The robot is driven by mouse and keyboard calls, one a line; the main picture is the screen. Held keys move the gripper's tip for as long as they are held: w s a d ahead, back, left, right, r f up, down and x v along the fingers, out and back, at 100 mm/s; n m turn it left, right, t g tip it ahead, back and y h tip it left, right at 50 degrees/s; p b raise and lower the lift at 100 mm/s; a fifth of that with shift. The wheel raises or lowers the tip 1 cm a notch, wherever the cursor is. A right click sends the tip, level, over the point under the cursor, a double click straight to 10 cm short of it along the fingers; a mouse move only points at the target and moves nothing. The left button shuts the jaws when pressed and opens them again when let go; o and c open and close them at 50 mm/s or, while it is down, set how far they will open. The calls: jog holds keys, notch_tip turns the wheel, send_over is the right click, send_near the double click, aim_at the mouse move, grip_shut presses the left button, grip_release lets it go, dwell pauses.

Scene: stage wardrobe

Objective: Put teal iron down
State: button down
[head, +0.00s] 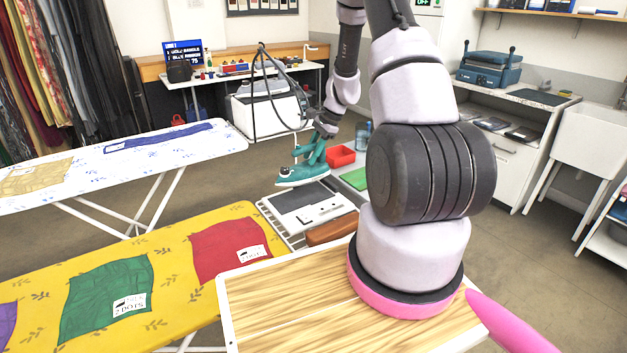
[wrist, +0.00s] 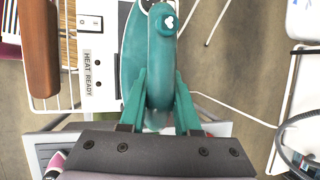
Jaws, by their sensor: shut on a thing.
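The teal iron (head: 300,172) is in my gripper (head: 326,130), with its sole facing down, above or beside the far edge of the dark plate (head: 297,196) of a white ironing station. In the wrist view the iron's handle (wrist: 161,70) stands between the two teal fingers of my gripper (wrist: 160,100), which are shut on it. The station's white panel (wrist: 97,45), labelled "HEAT READY", shows left of the iron. The iron's body partly hides what is below it, and I cannot tell whether its sole touches anything.
A brown wooden piece (head: 332,229) lies at the station's near side. A yellow ironing board (head: 175,235) with coloured cloths is at the left; a white one (head: 120,170) is behind it. A red bin (head: 340,156) and a green mat (head: 355,179) are right of the iron.

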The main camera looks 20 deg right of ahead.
aim_at(312, 172)
jog(key=shift+f, duration=3.3)
jog(key=shift+f, duration=0.15)
jog(key=c, duration=0.6)
grip_release()
jog(key=shift+s, duration=0.1)
